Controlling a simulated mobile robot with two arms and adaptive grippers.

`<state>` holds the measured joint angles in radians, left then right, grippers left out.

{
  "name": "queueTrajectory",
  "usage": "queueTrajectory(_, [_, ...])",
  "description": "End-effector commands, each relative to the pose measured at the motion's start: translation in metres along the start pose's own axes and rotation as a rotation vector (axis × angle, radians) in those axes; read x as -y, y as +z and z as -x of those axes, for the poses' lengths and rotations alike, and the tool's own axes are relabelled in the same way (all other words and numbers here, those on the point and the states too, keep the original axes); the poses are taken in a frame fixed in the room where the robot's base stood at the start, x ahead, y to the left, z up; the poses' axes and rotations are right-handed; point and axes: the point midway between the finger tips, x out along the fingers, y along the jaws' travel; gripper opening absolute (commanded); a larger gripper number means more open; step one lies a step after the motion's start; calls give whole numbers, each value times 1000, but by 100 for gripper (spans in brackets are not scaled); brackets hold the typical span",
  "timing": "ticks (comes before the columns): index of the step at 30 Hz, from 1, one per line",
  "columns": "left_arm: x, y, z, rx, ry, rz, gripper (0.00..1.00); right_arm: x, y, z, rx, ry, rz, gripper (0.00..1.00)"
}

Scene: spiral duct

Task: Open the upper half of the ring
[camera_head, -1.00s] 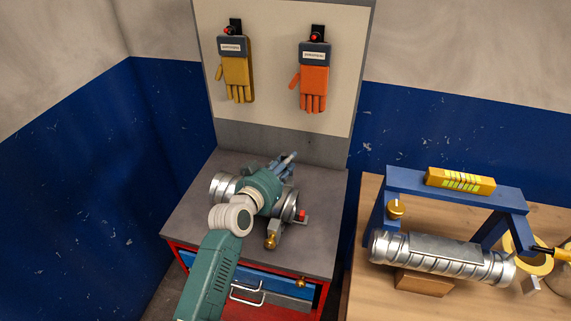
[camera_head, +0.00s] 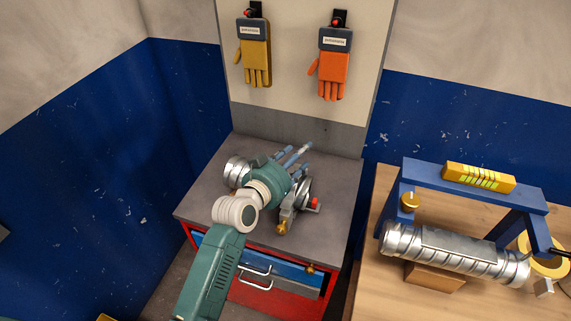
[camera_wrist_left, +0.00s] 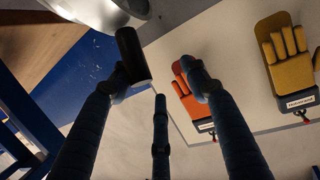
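A silver ring-shaped fixture (camera_head: 304,190) stands on the grey cabinet top, with a red knob (camera_head: 315,203) on its right and a brass knob (camera_head: 282,228) at its front. A silver cylindrical part (camera_head: 237,170) shows to the left of my arm. My teal left arm covers the middle between them. My left gripper (camera_head: 298,153) has its blue fingers above the cabinet, behind the ring. In the left wrist view its three fingers (camera_wrist_left: 160,80) are spread apart. A dark cylinder (camera_wrist_left: 133,55) overlaps the left fingertip; contact cannot be told. My right gripper is not in view.
Yellow and orange gloves (camera_head: 334,70) hang on the board behind. At right, a wooden table (camera_head: 390,300) carries a blue frame (camera_head: 470,187) and a spiral duct (camera_head: 455,252). The cabinet (camera_head: 195,205) has clear top at its left front.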

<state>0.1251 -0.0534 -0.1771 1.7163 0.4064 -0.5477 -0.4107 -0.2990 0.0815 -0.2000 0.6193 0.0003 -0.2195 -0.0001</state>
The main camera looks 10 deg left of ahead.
Motion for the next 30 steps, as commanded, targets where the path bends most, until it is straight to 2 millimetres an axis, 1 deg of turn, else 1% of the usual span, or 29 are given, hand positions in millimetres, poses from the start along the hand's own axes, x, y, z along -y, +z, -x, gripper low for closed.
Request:
queueTrajectory(1, [5, -2, 14, -5, -10, -5, 42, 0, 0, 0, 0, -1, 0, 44])
queueTrajectory(6, [6, -2, 50, -5, -11, -7, 42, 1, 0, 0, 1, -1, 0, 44])
queueTrajectory(9, [5, -1, 66, -4, -10, -6, 42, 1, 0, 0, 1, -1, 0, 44])
queueTrajectory(12, [5, -1, 76, -3, -9, -5, 42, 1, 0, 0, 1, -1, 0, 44])
queueTrajectory(17, [4, -2, 83, -4, -8, -4, 42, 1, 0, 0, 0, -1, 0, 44])
queueTrajectory(30, [3, -2, 83, -4, -7, -3, 42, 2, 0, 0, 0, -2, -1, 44])
